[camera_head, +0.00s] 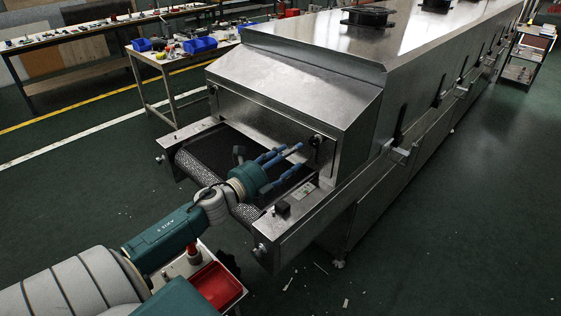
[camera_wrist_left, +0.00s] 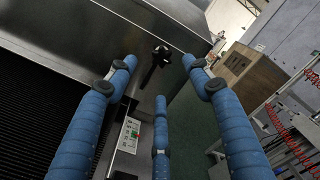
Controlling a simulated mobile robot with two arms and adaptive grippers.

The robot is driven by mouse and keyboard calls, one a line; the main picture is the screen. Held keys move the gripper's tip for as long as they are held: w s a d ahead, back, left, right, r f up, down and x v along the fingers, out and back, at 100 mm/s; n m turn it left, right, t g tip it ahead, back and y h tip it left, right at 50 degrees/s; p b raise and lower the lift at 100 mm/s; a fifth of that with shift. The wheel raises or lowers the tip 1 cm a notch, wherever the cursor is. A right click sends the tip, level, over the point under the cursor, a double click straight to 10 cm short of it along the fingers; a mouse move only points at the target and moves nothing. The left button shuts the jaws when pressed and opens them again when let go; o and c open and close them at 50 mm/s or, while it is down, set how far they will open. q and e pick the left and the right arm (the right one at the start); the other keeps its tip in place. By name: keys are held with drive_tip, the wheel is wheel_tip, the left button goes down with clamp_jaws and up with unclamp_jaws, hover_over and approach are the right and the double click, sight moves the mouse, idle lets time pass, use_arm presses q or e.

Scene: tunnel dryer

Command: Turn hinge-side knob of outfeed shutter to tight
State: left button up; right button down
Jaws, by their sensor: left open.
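The dryer's outfeed shutter (camera_head: 258,112) is a metal front panel above the belt, and part of it shows in the left wrist view (camera_wrist_left: 75,40). A black knob (camera_head: 317,140) sits at the panel's right end; in the left wrist view this knob (camera_wrist_left: 160,56) lies ahead, between the upper fingertips. Another small dark fitting (camera_head: 213,90) is at the panel's left end. I cannot tell which end is hinged. My left gripper (camera_head: 288,166), with blue fingers, is open and empty, just short of the right knob and apart from it. My right gripper is not in view.
The dark conveyor belt (camera_head: 205,150) runs out below the shutter. A side rail (camera_head: 300,215) carries a small black box (camera_head: 283,208) and a label plate. A red tray (camera_head: 216,286) is near my left arm. Open floor lies to the right.

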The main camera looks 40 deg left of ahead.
use_arm(q)
drive_tip(key=shift+s+a, duration=0.15)
drive_tip(key=shift+s, duration=1.75)
